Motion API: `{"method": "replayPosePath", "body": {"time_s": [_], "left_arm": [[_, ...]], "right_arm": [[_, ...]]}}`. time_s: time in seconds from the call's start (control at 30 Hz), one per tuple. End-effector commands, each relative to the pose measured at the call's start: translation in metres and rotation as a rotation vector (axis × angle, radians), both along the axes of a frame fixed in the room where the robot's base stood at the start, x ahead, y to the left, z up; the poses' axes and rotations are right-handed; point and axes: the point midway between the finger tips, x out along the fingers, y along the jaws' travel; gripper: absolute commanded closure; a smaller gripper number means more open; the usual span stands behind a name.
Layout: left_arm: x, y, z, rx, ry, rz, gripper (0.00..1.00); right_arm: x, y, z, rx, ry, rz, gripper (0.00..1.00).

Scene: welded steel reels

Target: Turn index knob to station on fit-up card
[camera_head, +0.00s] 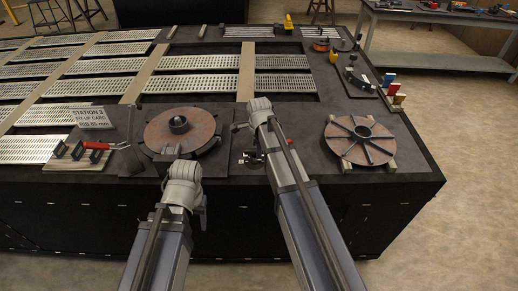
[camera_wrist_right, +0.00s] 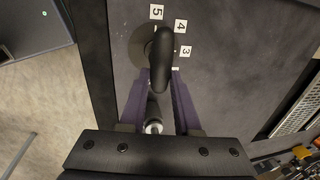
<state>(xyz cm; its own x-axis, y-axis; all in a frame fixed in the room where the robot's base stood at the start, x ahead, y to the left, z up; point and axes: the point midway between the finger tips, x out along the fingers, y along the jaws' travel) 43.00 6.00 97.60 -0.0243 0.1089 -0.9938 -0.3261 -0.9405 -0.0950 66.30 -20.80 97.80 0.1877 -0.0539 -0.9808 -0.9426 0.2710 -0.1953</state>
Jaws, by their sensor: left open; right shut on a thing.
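The fit-up card (camera_head: 95,116) stands at the left of the bench and reads STATION 3, with a rib size in mm under it. The black index knob (camera_wrist_right: 163,45) is in the right wrist view, on a grey round base. White labels 5, 4 and 3 (camera_wrist_right: 185,51) curve around it; another label is partly hidden by a finger. My right gripper (camera_wrist_right: 160,78) is shut on the knob's near end, a purple finger on each side. I cannot tell which label the knob points to. My left gripper (camera_head: 188,180) hangs before the bench's front edge, its fingers mostly hidden.
A brown disc with a dark hub (camera_head: 180,130) lies left of my right arm. A ribbed reel flange (camera_head: 360,141) rests on wooden blocks at the right. A red-handled clamp (camera_head: 90,146) is by the card. Slatted steel racks (camera_head: 200,62) fill the back.

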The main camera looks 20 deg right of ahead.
Motion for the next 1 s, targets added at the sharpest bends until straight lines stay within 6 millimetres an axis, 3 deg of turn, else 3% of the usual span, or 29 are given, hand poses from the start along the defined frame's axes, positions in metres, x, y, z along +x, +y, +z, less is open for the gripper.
{"method": "replayPosePath", "body": {"time_s": [0.47, 1.0], "left_arm": [[0.0, 0.0, 0.0, 0.0, 0.0, 0.0, 0.43], [0.0, 0.0, 0.0, 0.0, 0.0, 0.0, 0.43]], "right_arm": [[0.002, -0.001, 0.0, 0.0, 0.0, 0.103, 1.0], [0.011, -0.003, 0.0, 0.001, 0.001, 0.59, 1.0]]}}
